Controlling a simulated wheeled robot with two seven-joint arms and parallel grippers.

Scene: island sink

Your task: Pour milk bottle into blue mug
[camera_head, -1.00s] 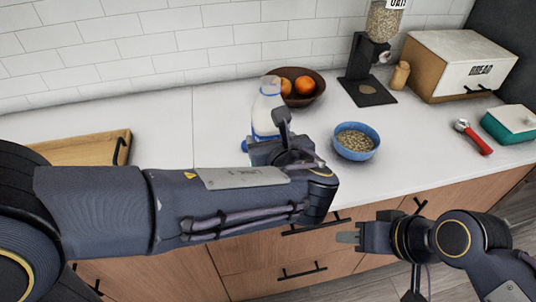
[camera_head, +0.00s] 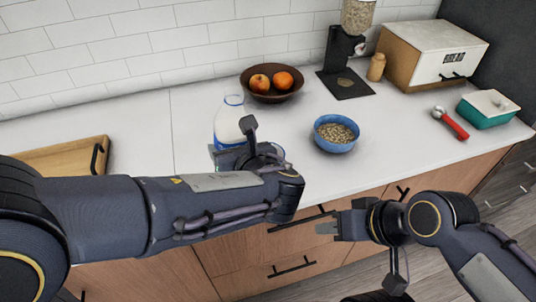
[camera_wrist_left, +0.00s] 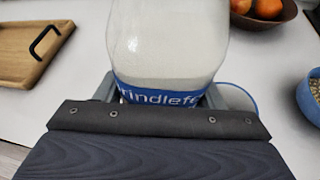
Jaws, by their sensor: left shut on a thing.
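The milk bottle (camera_head: 230,122) is clear with white milk inside, a blue-ringed top and a blue label. It looks roughly upright over the counter. My left gripper (camera_head: 250,158) is shut on its lower part, and the arm hides some of it. In the left wrist view the bottle (camera_wrist_left: 168,45) stands between the fingers, its label partly covered. A pale round vessel with a blue rim, probably the blue mug (camera_wrist_left: 240,97), shows just right of the bottle, mostly hidden by the gripper. My right gripper (camera_head: 328,228) is in front of the drawers, holding nothing visible; its finger gap is unclear.
A blue bowl of cereal (camera_head: 336,147) stands right of my left gripper. Behind are a fruit bowl (camera_head: 290,95), a cereal dispenser (camera_head: 346,62) and a bread box (camera_head: 430,58). A wooden board (camera_head: 65,158) lies at left. A red-handled tool (camera_head: 451,124) lies at right.

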